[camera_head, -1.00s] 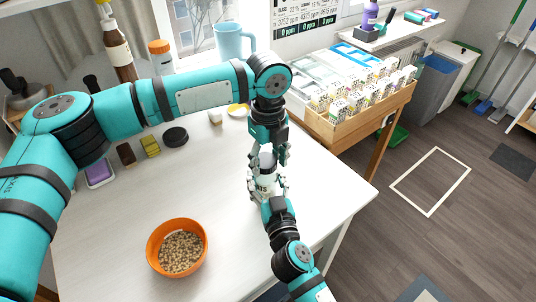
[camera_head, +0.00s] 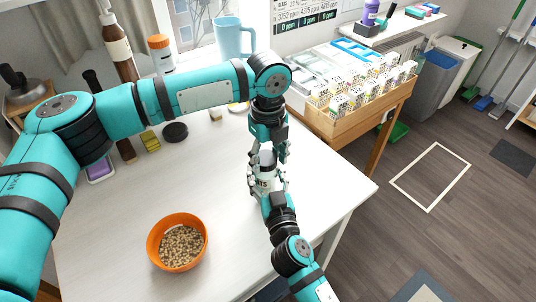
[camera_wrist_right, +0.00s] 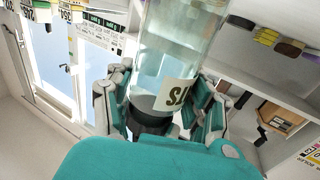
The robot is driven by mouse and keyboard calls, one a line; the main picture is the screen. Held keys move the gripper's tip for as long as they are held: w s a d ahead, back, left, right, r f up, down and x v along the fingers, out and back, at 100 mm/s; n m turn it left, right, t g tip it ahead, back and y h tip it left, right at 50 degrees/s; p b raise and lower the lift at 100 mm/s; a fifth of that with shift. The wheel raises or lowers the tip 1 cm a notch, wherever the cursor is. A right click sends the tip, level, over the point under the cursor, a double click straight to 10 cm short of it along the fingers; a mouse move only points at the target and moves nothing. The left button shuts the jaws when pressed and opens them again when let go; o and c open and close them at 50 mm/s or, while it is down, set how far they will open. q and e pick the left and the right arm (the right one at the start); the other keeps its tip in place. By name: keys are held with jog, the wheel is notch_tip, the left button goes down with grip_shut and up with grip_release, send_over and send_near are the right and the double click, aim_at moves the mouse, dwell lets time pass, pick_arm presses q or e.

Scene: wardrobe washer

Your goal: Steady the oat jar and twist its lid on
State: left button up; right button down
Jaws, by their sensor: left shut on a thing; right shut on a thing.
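The oat jar (camera_head: 265,183) stands near the right edge of the white table in the head view, small and partly covered by fingers. My right gripper (camera_head: 267,190) reaches it from the front and is shut around its body. In the right wrist view the clear jar (camera_wrist_right: 178,45) shows between the fingers, with a label whose letters appear upside down. My left gripper (camera_head: 268,157) comes down from above and is shut at the jar's top. The lid is mostly hidden by its fingers, so I cannot tell how it sits.
An orange bowl of grainy food (camera_head: 178,243) stands at the table's front. A black round disc (camera_head: 175,132), a yellow sponge (camera_head: 150,141), bottles and a blue pitcher (camera_head: 233,38) are behind. A wooden crate of cartons (camera_head: 345,115) is at the back right. The table's middle is clear.

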pick_arm(q)
jog(key=shift+f, duration=0.1)
jog(key=m, duration=0.3)
jog(key=shift+a+m, duration=0.1)
jog(key=shift+m, duration=0.2)
jog(key=m, duration=0.4)
jog(key=shift+a, duration=0.2)
jog(key=m, duration=0.4)
jog(key=shift+a, duration=0.15)
jog(key=m, duration=0.4)
jog(key=shift+w+a+m, duration=0.1)
jog(key=shift+a+m, duration=0.1)
jog(key=shift+m, duration=0.2)
jog(key=o, duration=0.7)
jog(key=shift+o, duration=0.2)
